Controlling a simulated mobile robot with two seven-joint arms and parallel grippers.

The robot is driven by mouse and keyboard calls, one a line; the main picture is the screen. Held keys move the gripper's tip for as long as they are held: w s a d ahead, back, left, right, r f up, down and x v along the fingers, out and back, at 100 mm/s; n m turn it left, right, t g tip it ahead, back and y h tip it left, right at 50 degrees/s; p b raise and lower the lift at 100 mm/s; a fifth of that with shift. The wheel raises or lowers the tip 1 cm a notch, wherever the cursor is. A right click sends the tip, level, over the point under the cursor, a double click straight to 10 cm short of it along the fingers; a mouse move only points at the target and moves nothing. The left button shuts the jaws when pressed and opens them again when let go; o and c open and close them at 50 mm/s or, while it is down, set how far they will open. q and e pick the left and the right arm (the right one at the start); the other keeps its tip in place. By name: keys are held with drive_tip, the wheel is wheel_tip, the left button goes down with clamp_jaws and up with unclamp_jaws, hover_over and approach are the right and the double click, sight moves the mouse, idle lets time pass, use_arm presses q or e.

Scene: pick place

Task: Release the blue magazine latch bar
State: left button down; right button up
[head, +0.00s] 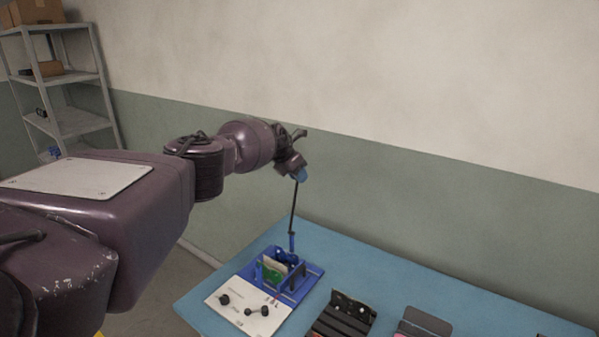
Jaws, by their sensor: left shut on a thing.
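My left gripper (294,166) is high above the table, shut on the light blue knob (301,175) at the top of a thin dark bar (294,207). The bar stands nearly upright, and its blue lower end (292,243) meets the back of the blue magazine (307,284). I cannot tell whether it is joined there. The magazine holds a green piece, a pale piece and a dark piece in its slots. The fingers are small and partly hidden by the wrist. My right gripper is out of view.
A white panel (235,304) with black knobs lies in front of the magazine on the blue table (390,273). A black slotted rack (345,316) and a dark holder (424,324) stand to the right. The table's back right is clear. Metal shelves (70,120) stand far left.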

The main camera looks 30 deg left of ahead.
use_arm(q)
drive_tip(key=shift+w+a+r, duration=0.1)
drive_tip(key=shift+r, duration=0.1)
drive_tip(key=c, duration=1.4)
unclamp_jaws()
drive_tip(key=o, duration=0.5)
drive_tip(key=shift+w+f, duration=0.3)
drive_tip(key=shift+w, duration=0.05)
drive_tip(key=shift+c, duration=0.2)
drive_tip(key=shift+s+r, duration=0.1)
drive_tip(key=shift+s, duration=0.1)
drive_tip(key=shift+r, duration=0.15)
drive_tip(key=shift+s+r+p, duration=0.15)
drive_tip(key=shift+r+p, duration=0.15)
drive_tip(key=shift+p, duration=0.15)
drive_tip(key=shift+p+v, duration=0.6)
drive_tip(key=shift+v, duration=0.3)
drive_tip(key=v, duration=0.8)
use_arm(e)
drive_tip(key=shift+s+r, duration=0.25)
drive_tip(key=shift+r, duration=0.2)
use_arm(q)
drive_tip(key=shift+s, duration=0.1)
